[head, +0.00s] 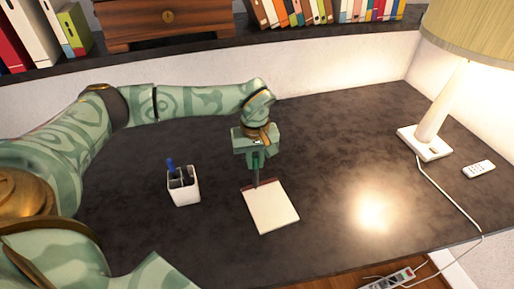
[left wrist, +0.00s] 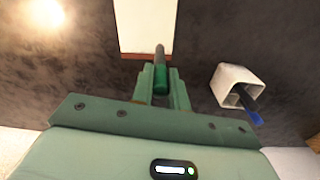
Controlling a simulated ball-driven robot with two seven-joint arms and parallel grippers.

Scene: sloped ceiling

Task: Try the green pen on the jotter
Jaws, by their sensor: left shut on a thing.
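My left gripper (head: 257,166) is shut on the green pen and points down over the far edge of the jotter. In the left wrist view the green pen (left wrist: 160,77) sits between the two fingers (left wrist: 161,88), its dark grey end reaching out toward the jotter (left wrist: 147,28). In the head view the jotter (head: 271,209) lies flat, a white page with a dark red band along its far edge. The pen's lower end is by that band; I cannot tell whether it touches. My right gripper is not in view.
A white pen holder (head: 184,190) with a blue pen (head: 170,166) stands left of the jotter; the holder also shows in the left wrist view (left wrist: 232,78). A lit lamp (head: 432,135), a remote (head: 479,169) and a cord are at the right. The dark desk (head: 340,150) between is clear.

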